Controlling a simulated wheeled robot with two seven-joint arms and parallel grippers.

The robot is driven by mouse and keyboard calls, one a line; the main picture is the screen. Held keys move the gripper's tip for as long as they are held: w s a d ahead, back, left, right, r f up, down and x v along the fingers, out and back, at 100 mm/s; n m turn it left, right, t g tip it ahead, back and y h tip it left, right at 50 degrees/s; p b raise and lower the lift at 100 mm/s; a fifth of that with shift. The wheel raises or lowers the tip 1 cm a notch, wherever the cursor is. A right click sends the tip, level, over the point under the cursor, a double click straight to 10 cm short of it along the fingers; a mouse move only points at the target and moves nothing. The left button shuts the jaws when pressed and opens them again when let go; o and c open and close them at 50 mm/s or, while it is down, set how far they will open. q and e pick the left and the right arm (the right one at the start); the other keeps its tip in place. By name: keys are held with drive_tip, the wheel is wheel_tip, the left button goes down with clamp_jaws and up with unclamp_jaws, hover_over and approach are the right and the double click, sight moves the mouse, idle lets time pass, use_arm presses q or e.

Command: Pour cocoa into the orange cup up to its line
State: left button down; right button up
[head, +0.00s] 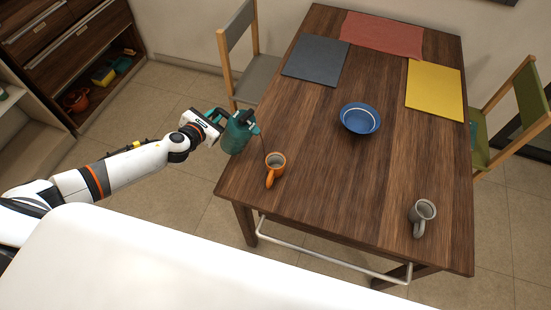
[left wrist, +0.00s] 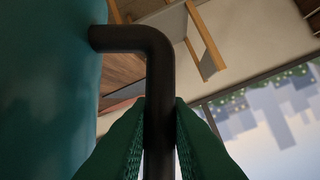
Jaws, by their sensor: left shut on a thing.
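A teal jug (head: 237,136) is held in the air at the table's left edge, seeming tilted toward the orange cup. My left gripper (head: 217,116) is shut on its black handle; the left wrist view shows the green finger pads (left wrist: 160,140) either side of the handle (left wrist: 158,75), with the jug's teal wall (left wrist: 45,80) at left. The orange cup (head: 275,160) stands upright on the table, right of the jug, its handle toward me. A thin dark line runs from the jug's spout down toward the cup. The cup's line and fill level are too small to tell. My right gripper is out of view.
The wooden table (head: 310,205) also bears a blue bowl (head: 360,118), a grey mug (head: 422,216), and grey (head: 315,60), red (head: 382,33) and yellow (head: 435,90) mats. Chairs stand at left (head: 252,75) and right (head: 515,120). Bare tabletop lies between cup and mug.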

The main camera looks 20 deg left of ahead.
sight(224, 116)
use_arm(q)
drive_tip(key=shift+w+d+r, duration=0.1)
drive_tip(key=shift+r, duration=0.2)
drive_tip(key=shift+d+r+m+p, duration=0.3)
drive_tip(key=shift+r+p, duration=0.05)
drive_tip(key=shift+p, duration=0.1)
drive_tip(key=shift+s+d+r+m+t+y+p, duration=0.2)
drive_tip(key=shift+d+r+m+t+y+p, duration=0.15)
drive_tip(key=shift+d+y, duration=0.2)
drive_tip(key=shift+s+d+m, duration=0.1)
drive_tip(key=shift+d+m, duration=0.25)
drive_tip(key=shift+d, duration=0.05)
drive_tip(key=shift+s+d+r+m+y, duration=0.1)
drive_tip(key=shift+d+r+m+y, duration=0.2)
drive_tip(key=shift+m+y, duration=0.2)
drive_tip(key=shift+d+m+t, duration=0.3)
drive_tip(key=shift+m+t, duration=0.05)
drive_tip(key=shift+m, duration=0.05)
idle(0.7)
